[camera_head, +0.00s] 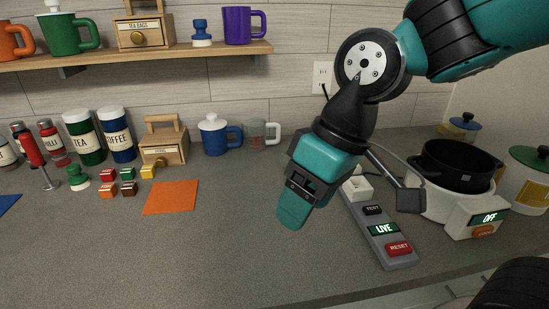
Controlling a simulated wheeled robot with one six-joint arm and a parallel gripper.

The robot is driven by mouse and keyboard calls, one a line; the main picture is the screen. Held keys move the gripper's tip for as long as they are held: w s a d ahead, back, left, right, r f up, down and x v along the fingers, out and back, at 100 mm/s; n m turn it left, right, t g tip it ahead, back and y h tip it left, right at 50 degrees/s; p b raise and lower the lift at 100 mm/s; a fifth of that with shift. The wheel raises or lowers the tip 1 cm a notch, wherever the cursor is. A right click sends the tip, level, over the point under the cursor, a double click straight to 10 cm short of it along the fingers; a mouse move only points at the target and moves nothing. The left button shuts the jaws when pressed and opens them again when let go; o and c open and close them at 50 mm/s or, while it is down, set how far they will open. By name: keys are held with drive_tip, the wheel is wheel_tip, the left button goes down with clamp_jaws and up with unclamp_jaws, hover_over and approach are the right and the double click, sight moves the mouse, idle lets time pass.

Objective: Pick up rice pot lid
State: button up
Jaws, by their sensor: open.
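My gripper (294,209) hangs over the counter near the middle of the view, its teal fingers pointing down and to the left. It is open and holds nothing. The gap between the fingers is hard to see from this side. A black pot (458,168) sits in the white rice cooker (444,203) to the right of my gripper, and its top looks uncovered. A green lid with a black knob (532,157) rests on a pale canister (528,187) at the right edge.
A power strip (384,228) with a LIVE display lies between my gripper and the cooker. A blue mug (217,136), wooden box (164,146) and jars stand along the wall. An orange mat (171,197) lies left. The front middle counter is clear.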

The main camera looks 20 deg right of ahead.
drive_tip(key=w+d+r+m+t, duration=0.1)
drive_tip(key=w+d, duration=0.1)
drive_tip(key=w, duration=0.5)
drive_tip(key=w+d+r+m+t, duration=0.1)
drive_tip(key=w+d, duration=0.2)
drive_tip(key=w, duration=0.4)
drive_tip(key=w+d+f+m+t+h+p, duration=0.2)
drive_tip(key=w+d+f+h, duration=0.1)
drive_tip(key=w+d, duration=1.4)
drive_tip(key=p+x, duration=0.1)
drive_tip(key=x, duration=0.3)
drive_tip(key=p+x, duration=0.1)
drive_tip(key=x, duration=0.3)
drive_tip(key=w+p+x, duration=0.1)
drive_tip(key=x, duration=0.3)
drive_tip(key=shift+w+r, duration=0.1)
drive_tip(key=shift+r, duration=0.1)
drive_tip(key=shift+p+x, duration=1.15)
drive_tip(key=shift+x, duration=1.6)
drive_tip(key=shift+f, duration=0.1)
drive_tip(key=c, duration=1.1)
